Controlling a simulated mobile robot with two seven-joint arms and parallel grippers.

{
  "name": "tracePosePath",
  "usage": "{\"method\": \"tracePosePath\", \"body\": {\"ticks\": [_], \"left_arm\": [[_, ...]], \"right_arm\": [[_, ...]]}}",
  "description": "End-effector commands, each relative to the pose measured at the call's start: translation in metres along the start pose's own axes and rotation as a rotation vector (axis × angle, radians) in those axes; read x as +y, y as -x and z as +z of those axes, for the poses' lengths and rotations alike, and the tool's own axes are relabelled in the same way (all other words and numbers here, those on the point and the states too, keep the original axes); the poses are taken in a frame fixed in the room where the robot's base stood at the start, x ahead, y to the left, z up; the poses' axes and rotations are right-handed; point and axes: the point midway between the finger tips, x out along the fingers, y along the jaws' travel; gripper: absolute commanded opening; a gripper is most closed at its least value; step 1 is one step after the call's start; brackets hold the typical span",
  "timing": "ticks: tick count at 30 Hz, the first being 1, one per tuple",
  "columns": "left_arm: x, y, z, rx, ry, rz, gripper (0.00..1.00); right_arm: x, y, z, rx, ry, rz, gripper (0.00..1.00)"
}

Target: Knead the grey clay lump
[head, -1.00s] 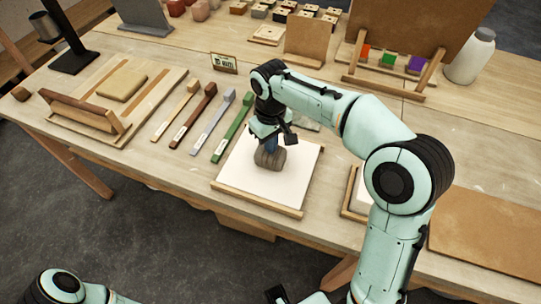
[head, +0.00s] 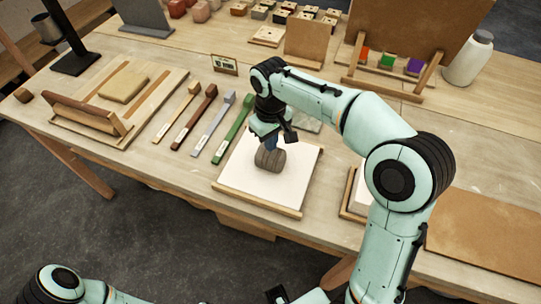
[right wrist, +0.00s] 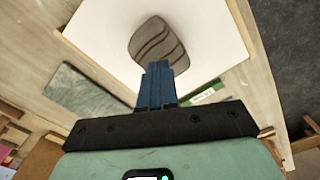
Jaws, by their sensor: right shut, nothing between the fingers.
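The grey clay lump (head: 270,160) lies on a white board (head: 258,186) with a wooden front edge. In the right wrist view the lump (right wrist: 158,42) shows dark grooves across its top. My right gripper (head: 270,142) is over the lump, pointing down, with its tips at or just above the lump's top. In the right wrist view its blue fingers (right wrist: 157,68) are together with nothing between them; they hide the near edge of the lump. I cannot tell for sure whether they touch it. My left gripper does not show clearly.
Several long-handled tools, including a green one (head: 232,128), lie left of the board. A wooden press-like stand (head: 85,115) is further left. A white bottle (head: 468,58) and a rack with coloured blocks (head: 388,60) stand at the back right. A brown board (head: 490,235) lies at right.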

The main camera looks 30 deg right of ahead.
Motion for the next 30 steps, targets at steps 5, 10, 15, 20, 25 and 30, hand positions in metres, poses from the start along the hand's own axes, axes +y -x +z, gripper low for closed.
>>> {"method": "tracePosePath", "body": {"ticks": [5,10,15,20,25,30], "left_arm": [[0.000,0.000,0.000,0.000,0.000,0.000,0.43],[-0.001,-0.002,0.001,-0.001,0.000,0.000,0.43],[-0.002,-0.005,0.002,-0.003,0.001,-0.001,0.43],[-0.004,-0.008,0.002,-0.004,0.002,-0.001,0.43],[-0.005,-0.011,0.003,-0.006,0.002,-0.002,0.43],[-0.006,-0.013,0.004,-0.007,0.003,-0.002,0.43]], "right_arm": [[0.000,0.000,0.000,0.001,0.000,0.000,0.00],[0.000,-0.002,0.000,0.001,0.000,0.000,0.00],[0.000,-0.008,0.000,0.000,0.000,0.000,0.00],[0.000,-0.012,0.000,0.000,0.000,0.000,0.00],[0.000,-0.018,0.000,0.001,0.000,0.000,0.00],[0.000,-0.023,0.000,0.001,0.000,0.000,0.00]]}}
